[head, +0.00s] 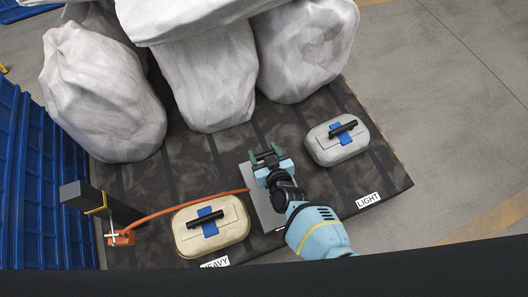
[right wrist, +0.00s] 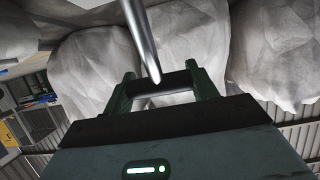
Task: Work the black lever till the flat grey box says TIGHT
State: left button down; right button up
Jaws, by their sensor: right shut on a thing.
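My right gripper (head: 265,154) is above the dark pallet in the middle of the head view, at the far end of the flat grey box (head: 262,212). In the right wrist view its two dark green fingers (right wrist: 163,90) are shut on the black lever (right wrist: 182,80), whose dark bar spans between them. A bare metal rod (right wrist: 145,45) comes down from the top edge in front of the bar. My gripper and wrist hide much of the grey box, and no wording on it can be read. My left gripper is not in view.
A cream case (head: 212,226) by the HEAVY label and a grey case (head: 337,138) by the LIGHT label flank the box. An orange hose (head: 165,207) runs left to an orange fitting (head: 121,238) near a dark post (head: 84,198). Large wrapped castings (head: 205,80) stand behind.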

jog(key=o, duration=1.4)
jog(key=shift+w, duration=0.1)
jog(key=shift+p+v, duration=2)
jog(key=shift+v, duration=1.95)
jog(key=shift+r, duration=0.1)
